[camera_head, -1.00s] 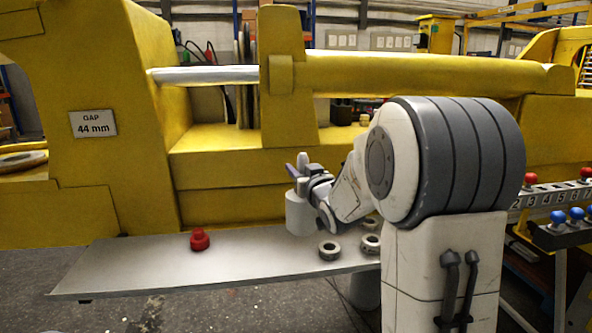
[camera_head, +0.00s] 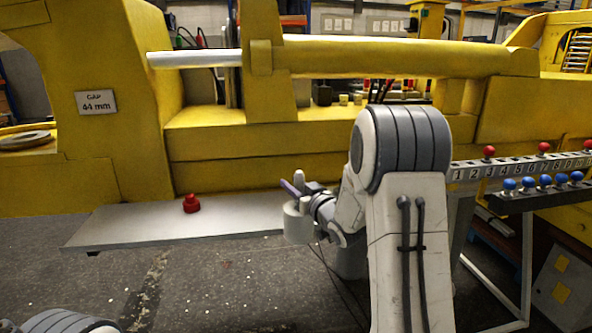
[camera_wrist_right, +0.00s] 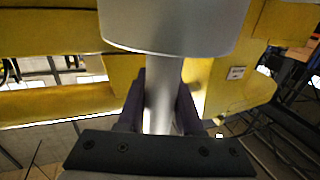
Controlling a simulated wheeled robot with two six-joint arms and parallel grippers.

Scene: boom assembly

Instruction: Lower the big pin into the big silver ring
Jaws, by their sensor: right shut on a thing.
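My right gripper (camera_head: 296,190) is shut on the big pin (camera_head: 298,224), a pale silver piece with a wide round part and a thinner shaft. It holds the pin near the table's right end in the head view. In the right wrist view, the gripper's dark fingers (camera_wrist_right: 160,100) clasp the thin shaft, and the pin's wide part (camera_wrist_right: 172,25) is above them. A big silver ring (camera_head: 26,140) lies flat on the yellow machine at the far left, well away from the pin. My left gripper is out of view.
A grey table (camera_head: 150,226) with a red knobbed piece (camera_head: 191,204) runs along the yellow machine (camera_head: 225,145). A numbered rack with red and blue knobs (camera_head: 525,184) stands at right. The floor before the table is open.

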